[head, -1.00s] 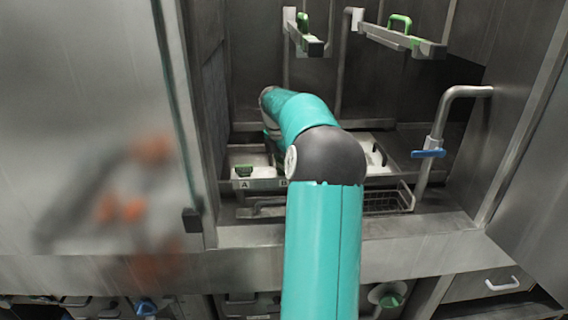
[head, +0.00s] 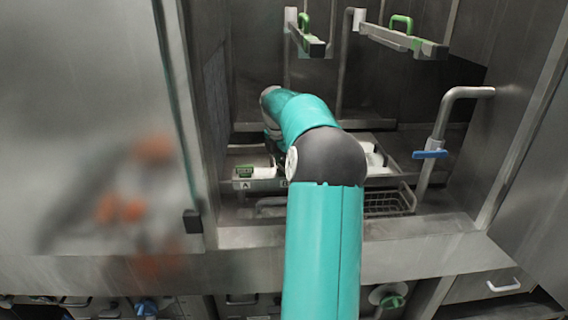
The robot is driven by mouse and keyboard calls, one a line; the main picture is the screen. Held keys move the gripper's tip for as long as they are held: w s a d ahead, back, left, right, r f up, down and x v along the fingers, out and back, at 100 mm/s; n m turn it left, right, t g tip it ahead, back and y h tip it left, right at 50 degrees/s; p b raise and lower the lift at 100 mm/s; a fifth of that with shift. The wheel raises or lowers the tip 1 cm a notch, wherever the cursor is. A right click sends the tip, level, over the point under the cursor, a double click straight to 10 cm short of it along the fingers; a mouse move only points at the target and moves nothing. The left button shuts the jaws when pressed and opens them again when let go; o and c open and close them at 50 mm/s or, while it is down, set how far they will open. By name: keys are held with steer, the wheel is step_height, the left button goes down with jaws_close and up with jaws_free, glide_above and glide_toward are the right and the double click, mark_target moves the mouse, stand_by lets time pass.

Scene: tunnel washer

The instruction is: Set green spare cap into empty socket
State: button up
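A small green cap (head: 244,171) sits at the left end of the metal tray (head: 262,185), above a label that reads A. My teal and grey arm reaches in over the tray and covers its middle. My gripper is hidden behind the arm, so I cannot see its fingers or anything in them. A second label is partly covered by the arm. White parts (head: 375,158) show at the tray's right side. I cannot make out an empty socket.
A wire basket (head: 388,203) is at the tray's front right. A bent pipe with a blue handle (head: 430,154) stands to the right. Two bars with green handles (head: 400,24) hang above. A steel panel (head: 90,120) blocks the left, and a ledge (head: 420,245) runs along the front.

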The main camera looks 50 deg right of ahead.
steer(key=shift+o, duration=0.2)
step_height(320, 180, up, 14)
steer(key=a, duration=0.2)
steer(key=shift+w+f, duration=0.2)
steer(key=shift+w, duration=0.1)
steer(key=shift+a, duration=0.1)
